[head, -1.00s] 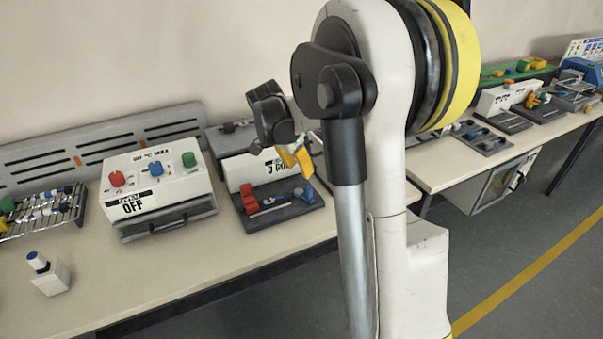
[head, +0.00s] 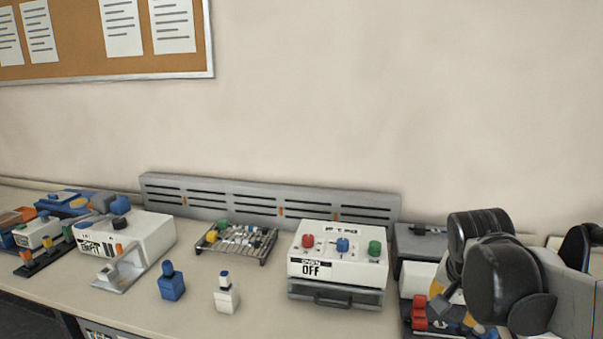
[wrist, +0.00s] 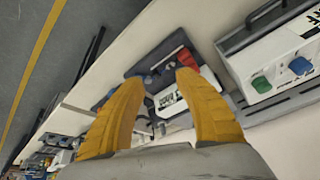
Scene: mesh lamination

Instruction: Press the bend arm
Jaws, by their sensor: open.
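A small bench station with a dark base and a white labelled block (wrist: 168,100) lies beyond my open, empty fingers in the wrist view. It has a red part (wrist: 181,60) by the right fingertip. In the head view its red part (head: 419,311) shows at the lower right, left of my arm; my arm hides most of the station. I cannot tell which part is the bend arm. My gripper (wrist: 158,80) points toward the station, its two yellow fingers spread apart, with no contact visible. In the head view the gripper is mostly hidden behind my wrist.
A white box marked OFF (head: 309,268) with red, blue and green knobs stands left of the station. Further left are a wire rack (head: 236,242), a white bottle (head: 226,293), a blue bottle (head: 171,283) and a white machine (head: 150,240). The bench front between them is clear.

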